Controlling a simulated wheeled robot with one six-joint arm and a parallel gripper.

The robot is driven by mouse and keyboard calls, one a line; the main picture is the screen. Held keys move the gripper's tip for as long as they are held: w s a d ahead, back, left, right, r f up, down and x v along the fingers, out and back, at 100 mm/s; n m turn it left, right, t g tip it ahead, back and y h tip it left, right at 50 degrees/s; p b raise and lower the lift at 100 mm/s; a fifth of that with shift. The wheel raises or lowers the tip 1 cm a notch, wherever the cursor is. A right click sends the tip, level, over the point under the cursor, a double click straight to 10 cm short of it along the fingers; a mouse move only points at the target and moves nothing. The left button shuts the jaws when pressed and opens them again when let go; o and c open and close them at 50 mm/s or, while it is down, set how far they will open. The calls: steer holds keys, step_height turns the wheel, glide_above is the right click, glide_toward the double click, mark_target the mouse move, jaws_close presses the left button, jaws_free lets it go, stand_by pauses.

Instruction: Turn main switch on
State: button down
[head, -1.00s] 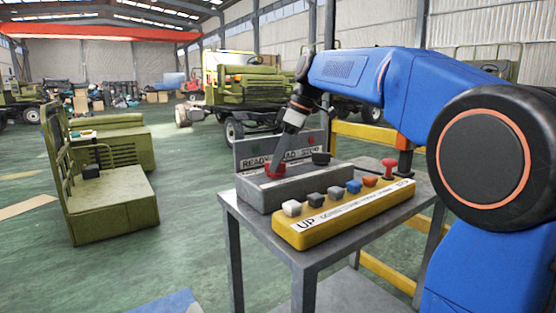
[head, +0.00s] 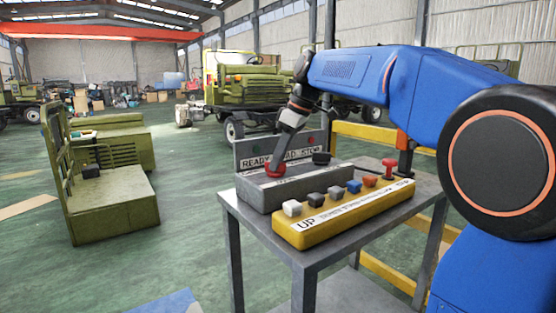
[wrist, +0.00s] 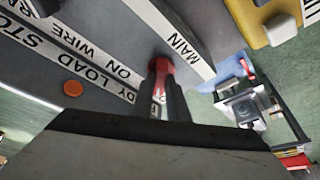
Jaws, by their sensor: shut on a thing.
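The main switch is a red knob (head: 275,172) on top of the grey control box (head: 318,183), at its left end. In the wrist view the red knob (wrist: 160,66) sits beside a white label reading MAIN (wrist: 180,45). My gripper (head: 278,165) reaches down to the knob from above. In the wrist view my gripper's fingers (wrist: 164,98) are shut on the red knob, one on each side. The fingers hide part of the knob, and I cannot tell its switch position.
A yellow button box (head: 340,222) with several coloured buttons and a red mushroom button (head: 388,170) lies in front on the grey table (head: 235,205). A black knob (head: 321,158) is right of the main switch. A panel labelled READY LOAD STOP (head: 250,150) stands behind.

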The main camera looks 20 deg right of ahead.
steer(key=m+t+h, duration=0.1)
steer(key=m, duration=0.3)
steer(key=shift+s+a, duration=0.1)
steer(key=shift+a, duration=0.05)
steer(key=m, duration=0.2)
steer(key=m+h, duration=0.1)
steer(key=m, duration=0.1)
steer(key=shift+a+t+h, duration=0.1)
steer(key=shift+t+h, duration=0.2)
steer(key=shift+t, duration=0.1)
steer(key=m+h, duration=0.1)
steer(key=m, duration=0.2)
steer(key=shift+a+m+h, duration=0.15)
steer(key=shift+m+h, duration=0.15)
steer(key=shift+a+m+h, duration=0.1)
steer(key=shift+m+h, duration=0.7)
steer(key=shift+m, duration=1.4)
steer(key=c, duration=1.7)
jaws_free()
steer(key=shift+r, duration=0.1)
